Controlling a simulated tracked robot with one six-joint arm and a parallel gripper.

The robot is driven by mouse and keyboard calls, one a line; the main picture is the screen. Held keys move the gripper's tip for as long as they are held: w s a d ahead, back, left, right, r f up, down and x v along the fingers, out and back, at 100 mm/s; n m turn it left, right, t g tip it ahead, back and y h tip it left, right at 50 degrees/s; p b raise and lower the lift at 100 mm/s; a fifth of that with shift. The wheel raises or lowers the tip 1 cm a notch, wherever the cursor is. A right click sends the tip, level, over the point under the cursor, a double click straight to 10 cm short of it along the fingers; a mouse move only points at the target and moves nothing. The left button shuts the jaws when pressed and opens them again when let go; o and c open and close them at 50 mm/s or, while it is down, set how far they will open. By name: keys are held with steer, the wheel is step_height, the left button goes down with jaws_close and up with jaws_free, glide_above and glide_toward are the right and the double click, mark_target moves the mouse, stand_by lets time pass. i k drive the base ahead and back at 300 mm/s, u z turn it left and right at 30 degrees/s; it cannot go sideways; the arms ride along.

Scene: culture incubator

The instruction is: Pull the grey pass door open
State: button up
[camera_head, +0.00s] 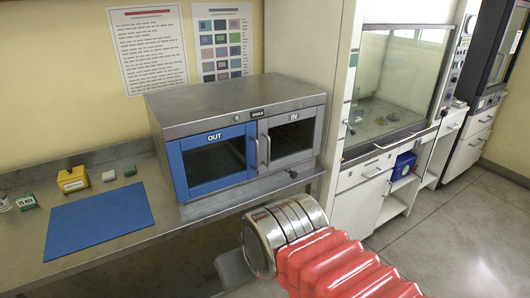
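The grey pass door (308,152), under the IN label, is the right-hand door of a steel pass box (235,98) on the bench. It has a grey frame, a dark window and an upright handle (267,149) on its left side. It looks shut. The blue door (178,171), labelled OUT, is beside it on the left and also looks shut, with its own upright handle (257,154). My arm, with red bellows and a metal joint, is in front of and below the box. My gripper's fingers do not show.
The steel bench (50,247) holds a blue mat (98,222), a yellow box (72,180) and small green-and-white items at the left. A fume hood (395,85) with white cabinets stands right of the box. Grey floor (440,235) is clear at the right.

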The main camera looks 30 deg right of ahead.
mark_target(266, 165)
steer(key=z, duration=0.05)
steer(key=i, duration=1)
steer(key=u, duration=0.05)
